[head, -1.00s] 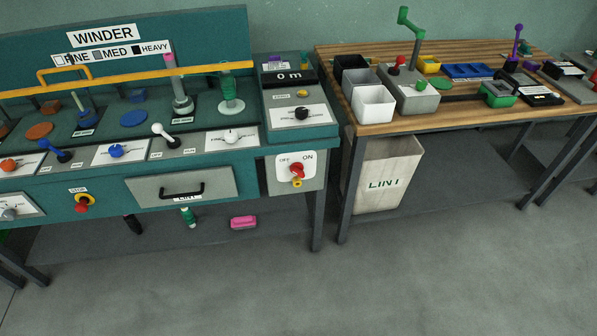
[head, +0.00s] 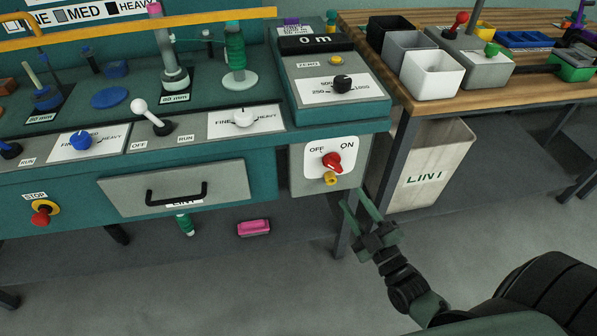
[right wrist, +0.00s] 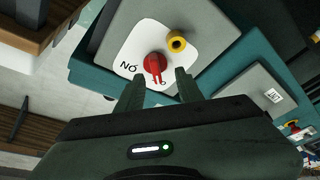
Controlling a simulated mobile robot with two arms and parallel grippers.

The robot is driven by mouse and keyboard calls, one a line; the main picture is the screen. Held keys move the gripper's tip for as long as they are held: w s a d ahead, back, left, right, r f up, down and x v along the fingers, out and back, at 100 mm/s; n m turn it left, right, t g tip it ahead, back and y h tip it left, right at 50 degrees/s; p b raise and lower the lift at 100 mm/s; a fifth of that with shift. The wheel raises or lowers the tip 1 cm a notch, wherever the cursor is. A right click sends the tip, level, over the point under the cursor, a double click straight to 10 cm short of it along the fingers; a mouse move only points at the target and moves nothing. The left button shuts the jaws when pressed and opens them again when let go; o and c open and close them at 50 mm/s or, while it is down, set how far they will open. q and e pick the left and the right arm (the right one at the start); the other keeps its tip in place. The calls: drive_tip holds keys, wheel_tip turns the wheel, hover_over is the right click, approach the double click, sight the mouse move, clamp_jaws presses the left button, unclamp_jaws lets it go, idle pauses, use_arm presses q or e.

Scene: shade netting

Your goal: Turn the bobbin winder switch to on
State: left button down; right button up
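The winder's red rotary switch (head: 333,161) sits on a white plate (head: 318,149) marked OFF at left and ON at right, on a grey box at the winder's right end. In the right wrist view the red switch (right wrist: 154,65) shows upside down beyond the fingers, its handle pointing toward the gap between them. My left gripper is not in view.
A yellow knob (head: 330,178) sits just below the switch. A grey drawer (head: 228,180) with a black handle is to the left, with a red stop button (head: 41,216) beyond. A LINT bin (head: 433,165) and wooden table (head: 520,97) stand to the right.

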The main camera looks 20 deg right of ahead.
sight(336, 170)
drive_tip(key=shift+t, duration=0.3)
drive_tip(key=x, duration=0.3)
drive_tip(key=r+x, duration=0.1)
drive_tip(key=x, duration=0.2)
drive_tip(key=shift+w+a+r, duration=0.1)
drive_tip(key=shift+w+r, duration=0.05)
drive_tip(key=shift+r, duration=0.05)
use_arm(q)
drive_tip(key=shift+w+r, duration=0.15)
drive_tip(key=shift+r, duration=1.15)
use_arm(e)
drive_tip(key=shift+x, duration=0.8)
clamp_jaws()
